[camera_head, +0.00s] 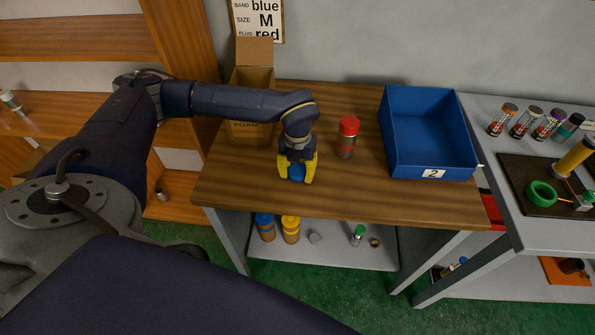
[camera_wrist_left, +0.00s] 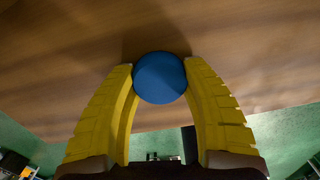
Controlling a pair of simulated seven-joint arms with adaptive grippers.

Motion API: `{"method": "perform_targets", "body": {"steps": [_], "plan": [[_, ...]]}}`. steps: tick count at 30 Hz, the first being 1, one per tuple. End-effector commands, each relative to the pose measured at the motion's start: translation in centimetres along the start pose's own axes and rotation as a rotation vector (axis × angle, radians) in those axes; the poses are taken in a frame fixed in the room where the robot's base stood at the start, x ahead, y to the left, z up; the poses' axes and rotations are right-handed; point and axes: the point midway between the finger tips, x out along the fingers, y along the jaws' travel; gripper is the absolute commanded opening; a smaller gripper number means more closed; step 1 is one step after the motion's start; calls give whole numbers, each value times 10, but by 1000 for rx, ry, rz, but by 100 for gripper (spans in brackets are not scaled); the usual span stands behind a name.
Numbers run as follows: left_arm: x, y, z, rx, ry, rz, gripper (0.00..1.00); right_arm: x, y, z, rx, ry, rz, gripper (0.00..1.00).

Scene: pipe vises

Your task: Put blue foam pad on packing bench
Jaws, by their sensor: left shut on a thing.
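The blue foam pad (camera_head: 297,172) is a round blue piece between the yellow fingers of my left gripper (camera_head: 298,180). In the left wrist view the pad (camera_wrist_left: 160,78) sits between both fingertips (camera_wrist_left: 160,85), which are shut on it. The wooden-topped packing bench (camera_head: 300,205) lies beneath, and the gripper is over its front middle part. Whether the pad touches the bench top cannot be told. My right gripper is not in view.
A red-capped jar (camera_head: 347,138) stands on the bench right of my gripper. A blue bin (camera_head: 428,135) marked 2 is further right. An open cardboard box (camera_head: 253,85) is at the back left, behind my arm. The bench's front left is clear.

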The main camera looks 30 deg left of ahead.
Motion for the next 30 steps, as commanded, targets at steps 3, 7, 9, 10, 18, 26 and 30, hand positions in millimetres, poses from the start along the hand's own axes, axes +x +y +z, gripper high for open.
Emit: {"method": "perform_targets", "body": {"steps": [3, 7, 9, 10, 18, 26, 30], "plan": [[3, 0, 0, 0, 0, 0, 36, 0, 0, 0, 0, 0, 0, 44], [3, 0, 0, 0, 0, 0, 60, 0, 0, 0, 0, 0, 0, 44], [3, 0, 0, 0, 0, 0, 68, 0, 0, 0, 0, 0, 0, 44], [3, 0, 0, 0, 0, 0, 70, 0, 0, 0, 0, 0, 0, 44], [1, 0, 0, 0, 0, 0, 70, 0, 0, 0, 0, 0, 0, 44], [-28, 0, 1, 0, -4, -1, 70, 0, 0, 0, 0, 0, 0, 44], [-54, 0, 1, 0, -4, -1, 70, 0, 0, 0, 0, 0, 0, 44]]}}
